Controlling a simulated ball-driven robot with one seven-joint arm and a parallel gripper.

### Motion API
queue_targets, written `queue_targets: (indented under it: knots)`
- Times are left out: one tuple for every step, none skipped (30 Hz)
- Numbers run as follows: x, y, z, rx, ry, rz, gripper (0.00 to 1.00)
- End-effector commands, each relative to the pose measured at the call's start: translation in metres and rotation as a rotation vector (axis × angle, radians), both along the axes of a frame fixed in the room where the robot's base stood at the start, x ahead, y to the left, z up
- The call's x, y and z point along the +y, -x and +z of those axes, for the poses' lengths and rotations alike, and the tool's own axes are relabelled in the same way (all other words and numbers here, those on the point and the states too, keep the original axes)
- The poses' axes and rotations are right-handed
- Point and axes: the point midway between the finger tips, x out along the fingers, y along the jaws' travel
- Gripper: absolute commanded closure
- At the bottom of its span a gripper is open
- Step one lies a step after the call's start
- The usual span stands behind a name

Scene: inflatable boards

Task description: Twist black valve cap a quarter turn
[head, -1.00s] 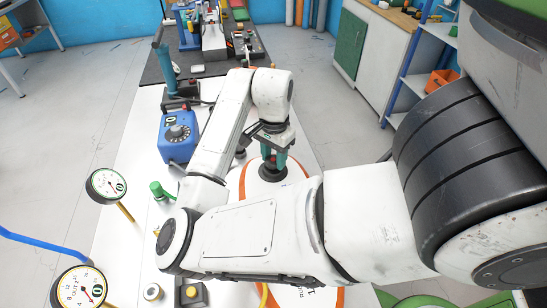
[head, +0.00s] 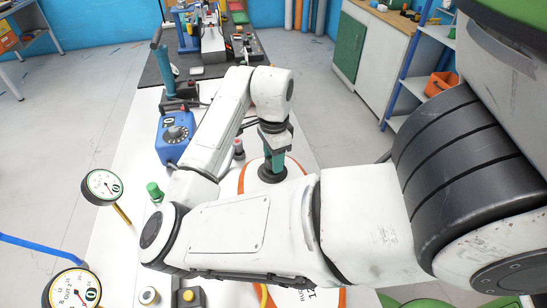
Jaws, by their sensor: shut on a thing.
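The black valve cap (head: 268,174) sits on the white board with orange stripes (head: 246,177). It shows as a dark round shape below the fingers, and its top is partly covered by them. My gripper (head: 272,163), with teal fingers, reaches down onto it from above and is shut on it. My arm crosses the view in front and hides part of the board.
A blue box with a dial (head: 175,133) stands left of my arm. A green-capped post (head: 154,191) and two gauges (head: 102,187) (head: 72,293) are nearer on the left.

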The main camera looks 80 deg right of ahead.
Motion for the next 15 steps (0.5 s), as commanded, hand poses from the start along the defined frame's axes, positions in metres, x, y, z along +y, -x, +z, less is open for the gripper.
queue_targets:
  knots:
    - [0.0,0.0,0.0001,0.0,0.0,0.001,0.85]
    - [0.0,0.0,0.0,0.0,0.0,0.0,0.85]
    - [0.0,0.0,-0.0002,0.0,0.0,-0.007,0.85]
    - [0.0001,-0.0001,-0.0005,0.0,0.0,-0.02,0.85]
    - [0.0001,-0.0002,-0.0009,-0.001,-0.001,-0.038,0.85]
    - [0.0003,-0.0003,-0.0013,-0.001,-0.001,-0.072,0.85]
    - [0.0005,-0.0003,-0.0016,-0.002,0.0,-0.103,0.85]
    - [0.0005,-0.0004,-0.0019,-0.002,0.0,-0.137,0.85]
    - [0.0007,-0.0003,-0.0021,-0.002,0.0,-0.183,0.85]
    - [0.0008,-0.0002,-0.002,-0.002,0.0,-0.218,0.85]
    - [0.001,-0.0002,-0.0019,-0.002,0.0,-0.251,0.85]
    - [0.0011,-0.0001,-0.0017,-0.002,0.0,-0.294,0.85]
    - [0.0011,-0.0001,-0.0017,-0.002,0.0,-0.323,0.85]
    - [0.0012,0.0001,-0.0016,-0.002,0.0,-0.349,0.85]
    - [0.0012,0.0002,-0.0012,-0.001,0.0,-0.379,0.85]
